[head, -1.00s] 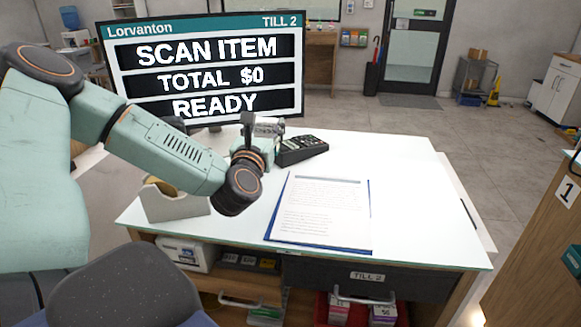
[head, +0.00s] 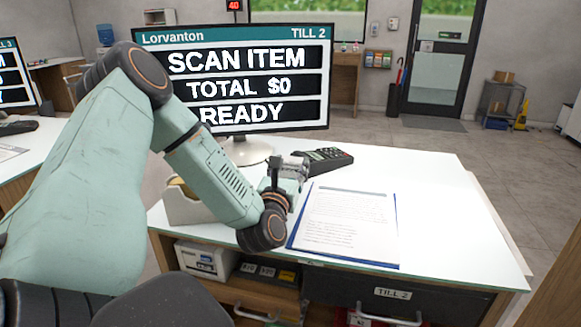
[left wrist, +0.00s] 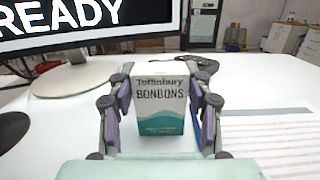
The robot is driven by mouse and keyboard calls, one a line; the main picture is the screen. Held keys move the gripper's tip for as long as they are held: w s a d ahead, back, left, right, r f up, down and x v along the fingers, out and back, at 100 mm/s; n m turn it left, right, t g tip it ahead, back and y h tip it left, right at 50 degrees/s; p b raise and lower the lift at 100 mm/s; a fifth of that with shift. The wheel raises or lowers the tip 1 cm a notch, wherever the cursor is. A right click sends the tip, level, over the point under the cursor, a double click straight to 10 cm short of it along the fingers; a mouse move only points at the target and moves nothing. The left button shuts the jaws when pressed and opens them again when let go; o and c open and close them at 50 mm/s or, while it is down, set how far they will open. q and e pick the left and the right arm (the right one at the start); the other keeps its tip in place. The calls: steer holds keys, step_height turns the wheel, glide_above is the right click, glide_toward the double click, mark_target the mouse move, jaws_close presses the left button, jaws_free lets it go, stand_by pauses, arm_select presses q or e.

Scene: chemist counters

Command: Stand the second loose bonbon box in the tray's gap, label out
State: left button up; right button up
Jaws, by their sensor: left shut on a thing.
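My left gripper (head: 285,178) is above the till counter, in front of the screen stand. In the left wrist view its fingers (left wrist: 160,92) are shut on the sides of a bonbon box (left wrist: 160,108). In the head view the box is too small and covered to make out clearly. My right gripper is not in view. I cannot make out the tray or its gap in either view.
The counter (head: 440,200) holds a clipboard with a printed sheet (head: 345,222), a card terminal (head: 324,159), a cream holder (head: 183,206) and the till screen (head: 245,85). Below are a shelf with small boxes (head: 207,261) and a drawer (head: 400,300). Open floor (head: 455,150) lies behind.

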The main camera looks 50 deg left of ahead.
arm_select(q)
steer(key=shift+f, duration=0.2)
steer(key=o, duration=1.1)
steer(key=shift+s+a, duration=0.1)
steer(key=shift+a, duration=0.1)
steer(key=shift+c, duration=0.2)
steer(key=shift+o, duration=0.2)
steer(key=shift+d, duration=0.1)
